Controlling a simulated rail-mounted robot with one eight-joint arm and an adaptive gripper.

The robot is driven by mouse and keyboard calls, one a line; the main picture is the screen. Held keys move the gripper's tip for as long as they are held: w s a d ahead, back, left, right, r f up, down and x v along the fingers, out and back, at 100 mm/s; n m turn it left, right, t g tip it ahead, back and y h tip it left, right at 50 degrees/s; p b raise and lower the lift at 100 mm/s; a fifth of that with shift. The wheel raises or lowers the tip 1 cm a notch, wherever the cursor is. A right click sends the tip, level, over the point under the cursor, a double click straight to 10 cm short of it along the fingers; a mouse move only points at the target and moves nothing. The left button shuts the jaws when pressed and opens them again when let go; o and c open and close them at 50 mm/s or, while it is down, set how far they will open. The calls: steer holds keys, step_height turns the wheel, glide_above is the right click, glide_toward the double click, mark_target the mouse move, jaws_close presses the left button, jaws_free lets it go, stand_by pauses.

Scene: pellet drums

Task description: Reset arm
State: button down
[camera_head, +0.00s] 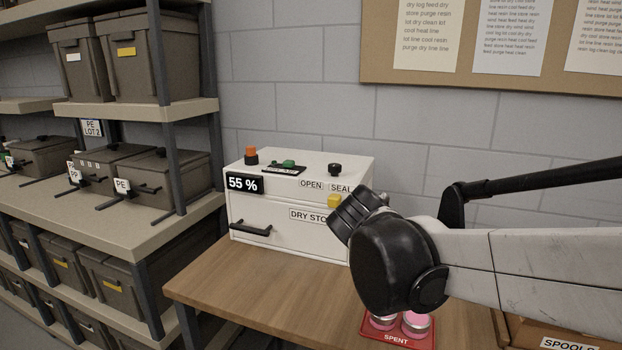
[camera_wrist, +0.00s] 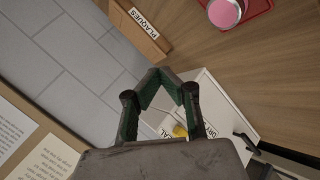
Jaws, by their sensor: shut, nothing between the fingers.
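My gripper (camera_wrist: 160,79) is at the middle of the wrist view, its green and black fingers shut with nothing between them. Beyond the fingers there is the white dry-storage cabinet (camera_wrist: 208,92), partly hidden by them. In the head view my arm reaches in from the right, and its dark wrist end hangs in front of the right side of the white cabinet (camera_head: 285,212), over the wooden table (camera_head: 240,285). The wrist end hides part of the "DRY STO..." label. The fingertips cannot be made out in the head view.
A red tray (camera_head: 398,341) marked SPENT holds pink-and-silver containers below my wrist. The cabinet has a 55 % display (camera_head: 244,184), a yellow button (camera_head: 334,201) and knobs. Shelves with grey bins (camera_head: 150,55) stand left. A PLAQUES box (camera_wrist: 138,32) lies near the wall.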

steer(key=s+d+f+m+y, duration=0.1)
steer(key=s+f+m+y, duration=0.1)
steer(key=s, duration=0.8)
steer(key=s+d+f+m+y, duration=0.1)
steer(key=s+f+m+y, duration=0.2)
steer(key=s, duration=0.7)
steer(key=shift+s+d+f+m+g+y, duration=0.3)
steer(key=shift+d+f+m+g, duration=0.1)
steer(key=shift+f, duration=0.25)
